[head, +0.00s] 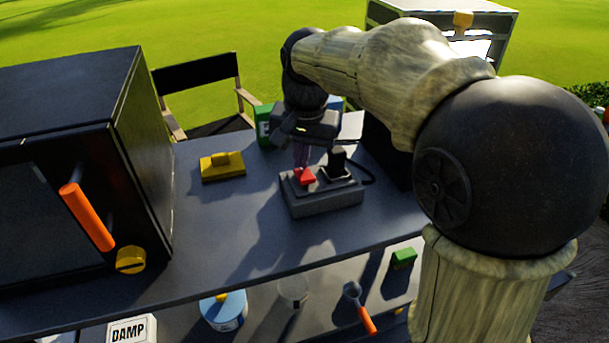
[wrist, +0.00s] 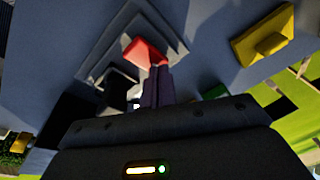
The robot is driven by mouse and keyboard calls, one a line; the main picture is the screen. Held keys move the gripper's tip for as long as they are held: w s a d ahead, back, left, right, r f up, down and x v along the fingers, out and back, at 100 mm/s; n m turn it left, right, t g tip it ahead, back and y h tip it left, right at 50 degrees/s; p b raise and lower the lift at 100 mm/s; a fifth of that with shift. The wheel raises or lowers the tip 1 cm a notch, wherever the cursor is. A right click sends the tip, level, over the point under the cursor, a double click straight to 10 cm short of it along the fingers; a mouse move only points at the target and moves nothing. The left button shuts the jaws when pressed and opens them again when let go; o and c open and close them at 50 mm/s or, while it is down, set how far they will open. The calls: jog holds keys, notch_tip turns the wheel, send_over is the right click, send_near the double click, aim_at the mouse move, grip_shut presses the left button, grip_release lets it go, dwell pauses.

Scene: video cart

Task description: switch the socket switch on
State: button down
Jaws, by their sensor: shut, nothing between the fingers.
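The socket block (head: 325,199) is a grey box on the dark cart top, right of the picture's middle in the head view. Its red rocker switch (head: 305,177) sits on the left of its top face; the switch also shows in the wrist view (wrist: 144,52). A black plug (head: 336,166) with a cable stands on the right of the block. My gripper (head: 302,163) points down right at the switch, its fingers together and empty. In the wrist view the fingertips (wrist: 157,70) overlap the switch's edge; I cannot tell whether they touch it.
A yellow block with a knob (head: 222,168) lies left of the socket block. A large black cabinet with an orange handle (head: 87,217) fills the left. A green box (head: 264,125) stands behind. A lower shelf holds a blue tin (head: 224,311) and other small things. Cart top between is clear.

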aim_at(304, 172)
notch_tip(304, 172, up, 7)
jog(key=s+p, duration=0.1)
jog(key=p, duration=0.4)
jog(key=shift+d, duration=0.2)
